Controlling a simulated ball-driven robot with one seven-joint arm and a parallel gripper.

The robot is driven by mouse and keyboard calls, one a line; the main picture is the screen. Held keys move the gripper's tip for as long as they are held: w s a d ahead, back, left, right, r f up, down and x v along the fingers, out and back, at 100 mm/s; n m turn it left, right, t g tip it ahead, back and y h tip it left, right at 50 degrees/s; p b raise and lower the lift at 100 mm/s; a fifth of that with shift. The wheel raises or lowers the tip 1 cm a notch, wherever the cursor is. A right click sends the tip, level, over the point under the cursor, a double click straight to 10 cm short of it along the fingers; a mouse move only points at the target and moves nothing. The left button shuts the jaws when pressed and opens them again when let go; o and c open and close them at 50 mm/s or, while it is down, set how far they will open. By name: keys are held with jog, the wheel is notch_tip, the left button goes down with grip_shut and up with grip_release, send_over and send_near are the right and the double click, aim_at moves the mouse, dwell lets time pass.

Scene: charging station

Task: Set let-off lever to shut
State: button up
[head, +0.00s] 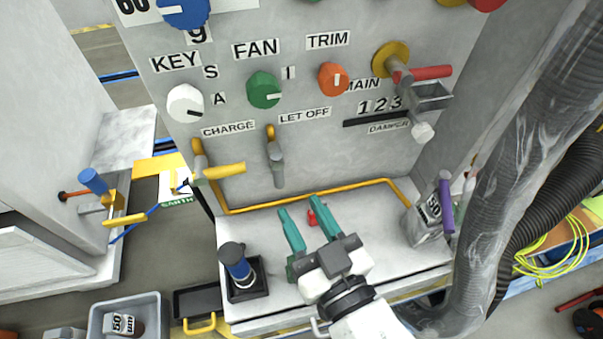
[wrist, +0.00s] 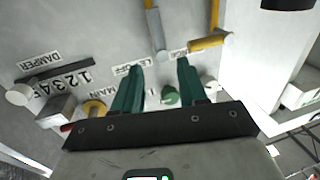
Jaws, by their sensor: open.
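The let-off lever (head: 276,165) is a grey handle on a yellow pivot, hanging straight down below the LET OFF label on the grey panel. In the wrist view the let-off lever (wrist: 155,28) shows upside down, ahead of the fingertips. My gripper (head: 300,205) has green fingers, spread apart with nothing between them. In the head view it is over the ledge, below and right of the lever, not touching it. In the wrist view my gripper (wrist: 157,64) points toward the panel, with the LET OFF label partly behind a finger.
The yellow charge lever (head: 222,171) sticks out sideways just left of the let-off lever. A yellow pipe (head: 310,195) runs along the panel's foot. A thick hose (head: 510,120) hangs at right.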

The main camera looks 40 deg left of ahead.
aim_at(279, 171)
jog(key=p+x, duration=0.1)
jog(key=x, duration=0.9)
jog(key=shift+w+a, duration=0.15)
jog(key=shift+a, duration=0.05)
grip_shut()
